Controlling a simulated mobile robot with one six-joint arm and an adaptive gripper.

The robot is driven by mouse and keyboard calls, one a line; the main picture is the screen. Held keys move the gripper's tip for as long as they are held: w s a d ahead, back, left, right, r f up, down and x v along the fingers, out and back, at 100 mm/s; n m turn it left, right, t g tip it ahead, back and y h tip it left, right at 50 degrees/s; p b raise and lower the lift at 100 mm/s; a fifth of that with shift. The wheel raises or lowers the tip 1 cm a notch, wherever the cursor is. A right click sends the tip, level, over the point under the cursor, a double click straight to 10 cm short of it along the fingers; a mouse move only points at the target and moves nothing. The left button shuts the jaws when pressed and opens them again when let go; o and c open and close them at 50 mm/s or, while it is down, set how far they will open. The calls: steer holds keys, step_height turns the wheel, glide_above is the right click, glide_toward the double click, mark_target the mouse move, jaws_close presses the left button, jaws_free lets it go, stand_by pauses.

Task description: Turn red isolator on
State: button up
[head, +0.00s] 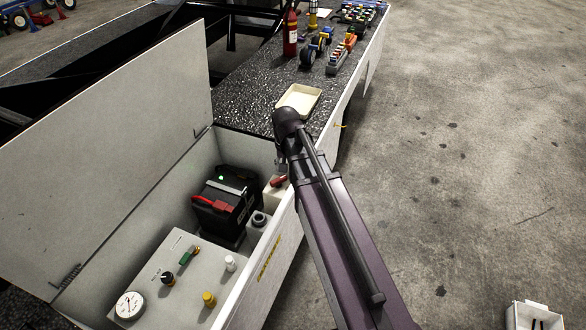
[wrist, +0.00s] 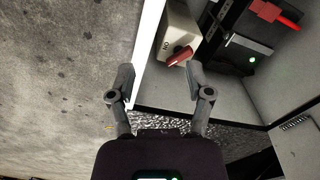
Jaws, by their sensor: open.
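The red isolator handle (wrist: 180,57) sits on a cream box (wrist: 182,26) in the wrist view, against the box's wall. A dark label that looks like "ON", seen turned over, is beside the handle. The handle lies slanted to the box face. In the head view the red handle (head: 279,181) shows beside my arm, on its cream box (head: 271,193). My gripper (wrist: 160,74) is open and empty, its two fingertips apart, with the handle near the right fingertip. I see no contact. In the head view the gripper is mostly hidden by my arm.
The raised lid (head: 110,170) stands left. A cream tray (head: 299,98) lies on the black deck.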

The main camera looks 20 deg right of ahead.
steer(key=s+r+n+p, duration=0.2)
steer(key=s+r, duration=0.1)
steer(key=s, duration=0.3)
steer(key=shift+d+p, duration=0.15)
steer(key=shift+p, duration=0.15)
steer(key=n+b, duration=1)
steer(key=n, duration=1.3)
glide_above(277, 179)
step_height(277, 179, down, 10)
steer(key=shift+s, duration=0.1)
steer(key=shift+f, duration=0.1)
step_height(277, 179, down, 14)
steer(key=b, duration=1.4)
steer(key=shift+r, duration=0.2)
